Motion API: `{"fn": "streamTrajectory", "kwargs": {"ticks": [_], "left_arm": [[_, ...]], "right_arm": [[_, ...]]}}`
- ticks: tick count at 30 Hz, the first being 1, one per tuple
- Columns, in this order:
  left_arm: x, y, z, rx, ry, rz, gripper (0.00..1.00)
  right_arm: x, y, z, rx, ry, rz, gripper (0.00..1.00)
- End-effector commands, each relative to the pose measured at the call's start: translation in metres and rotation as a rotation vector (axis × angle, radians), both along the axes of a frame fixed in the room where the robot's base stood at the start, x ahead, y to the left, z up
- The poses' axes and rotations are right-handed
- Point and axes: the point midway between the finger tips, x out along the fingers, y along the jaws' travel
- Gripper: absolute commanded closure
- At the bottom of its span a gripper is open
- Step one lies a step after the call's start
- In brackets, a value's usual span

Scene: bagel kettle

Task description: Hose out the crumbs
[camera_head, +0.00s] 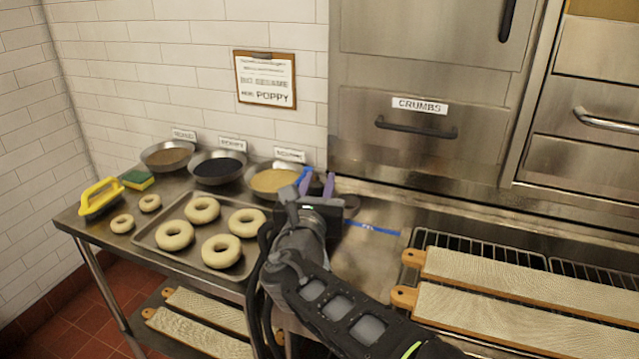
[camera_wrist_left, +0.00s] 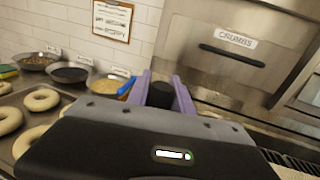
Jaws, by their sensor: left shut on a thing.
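My left gripper (camera_head: 318,184) is over the counter right of the yellow bowl, its purple fingers pointing toward the back wall. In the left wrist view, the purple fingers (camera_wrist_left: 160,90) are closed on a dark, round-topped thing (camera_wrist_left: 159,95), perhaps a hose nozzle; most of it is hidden. A blue piece (camera_wrist_left: 127,87) shows just left of the fingers. A blue strip (camera_head: 373,228), perhaps part of a hose, lies right of the gripper. The steel front labelled CRUMBS (camera_head: 419,105) has a dark handle (camera_head: 416,127) and looks shut. No loose crumbs can be made out. My right gripper is not in view.
A tray (camera_head: 150,240) of bagels, several topping bowls (camera_head: 218,168), a yellow-handled brush (camera_head: 99,197) and a sponge (camera_head: 137,180) stand at left. Wooden boards (camera_head: 520,275) lie over a rack at right. A sign (camera_head: 266,80) hangs on the wall.

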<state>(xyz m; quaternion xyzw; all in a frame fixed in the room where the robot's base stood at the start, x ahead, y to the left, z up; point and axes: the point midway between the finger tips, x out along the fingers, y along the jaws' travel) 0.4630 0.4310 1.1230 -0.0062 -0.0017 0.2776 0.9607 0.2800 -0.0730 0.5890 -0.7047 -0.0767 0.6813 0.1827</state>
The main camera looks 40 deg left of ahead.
Motion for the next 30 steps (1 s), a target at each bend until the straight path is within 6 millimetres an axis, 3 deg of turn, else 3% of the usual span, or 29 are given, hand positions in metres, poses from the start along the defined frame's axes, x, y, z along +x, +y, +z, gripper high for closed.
{"fn": "streamTrajectory", "kwargs": {"ticks": [7, 16, 30], "left_arm": [[0.0, 0.0, 0.002, 0.001, -0.002, 0.0, 1.0], [0.0, 0.0, 0.021, 0.001, 0.0, 0.001, 1.0], [-0.001, 0.003, 0.021, 0.001, 0.0, 0.008, 1.0]], "right_arm": [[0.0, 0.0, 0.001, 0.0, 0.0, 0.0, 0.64], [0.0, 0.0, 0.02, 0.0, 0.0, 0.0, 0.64], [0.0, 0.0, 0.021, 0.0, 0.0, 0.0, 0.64]]}}
